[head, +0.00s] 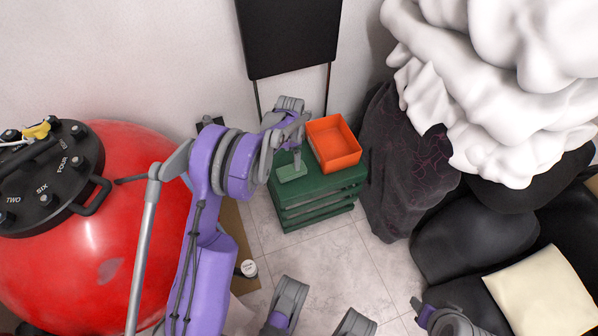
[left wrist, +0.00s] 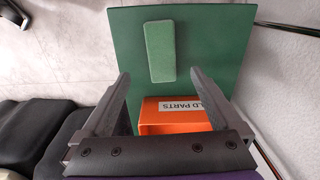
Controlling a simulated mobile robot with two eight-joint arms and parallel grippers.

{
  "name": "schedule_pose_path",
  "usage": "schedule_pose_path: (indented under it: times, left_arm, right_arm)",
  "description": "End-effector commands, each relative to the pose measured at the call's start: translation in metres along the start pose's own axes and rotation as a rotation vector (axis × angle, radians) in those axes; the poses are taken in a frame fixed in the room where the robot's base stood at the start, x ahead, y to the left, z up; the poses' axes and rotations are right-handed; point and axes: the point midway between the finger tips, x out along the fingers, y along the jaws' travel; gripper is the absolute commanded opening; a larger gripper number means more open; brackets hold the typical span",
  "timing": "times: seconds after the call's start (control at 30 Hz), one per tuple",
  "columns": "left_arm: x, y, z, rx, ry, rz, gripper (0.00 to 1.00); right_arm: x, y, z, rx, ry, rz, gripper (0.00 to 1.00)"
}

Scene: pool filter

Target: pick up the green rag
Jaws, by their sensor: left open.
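The green rag (head: 292,172) is a small flat light-green block lying on top of the dark green crate (head: 318,190), left of an orange box. In the left wrist view the rag (left wrist: 160,52) shows whole as a rounded rectangle on the crate's top (left wrist: 215,45). My left gripper (head: 298,150) is above the rag in the head view, pointing down. In the left wrist view its two fingers (left wrist: 159,76) are apart with nothing between them, and the rag lies beyond the tips. I cannot tell the exact gap.
The open orange box (head: 333,143), labelled with "LD PARTS" visible in the left wrist view (left wrist: 175,115), stands close beside the rag. A red tank (head: 100,250) is at left.

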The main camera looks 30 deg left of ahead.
Motion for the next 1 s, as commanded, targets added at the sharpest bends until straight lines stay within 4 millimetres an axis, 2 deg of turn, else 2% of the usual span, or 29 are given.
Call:
schedule_pose_path:
  times: [0.2, 0.47, 0.7, 0.8, 1.0]
  left_arm:
    - [0.035, 0.0, 0.0, -0.001, 0.001, -0.001, 0.97]
    - [0.058, -0.001, 0.0, -0.001, 0.001, -0.001, 0.97]
    - [0.092, -0.003, 0.001, -0.001, 0.001, -0.001, 0.97]
    - [0.099, -0.003, 0.001, -0.002, 0.001, -0.001, 0.97]
    - [0.099, -0.003, 0.001, -0.002, 0.001, -0.001, 0.96]
  right_arm:
    - [0.009, 0.0, 0.002, 0.0, -0.001, 0.0, 0.51]
    - [0.015, 0.0, 0.003, 0.0, -0.002, 0.0, 0.51]
    - [0.025, 0.0, 0.005, 0.0, -0.001, 0.0, 0.51]
    - [0.026, 0.0, 0.005, 0.0, 0.0, 0.0, 0.51]
    - [0.025, 0.0, 0.005, 0.0, -0.001, 0.0, 0.51]
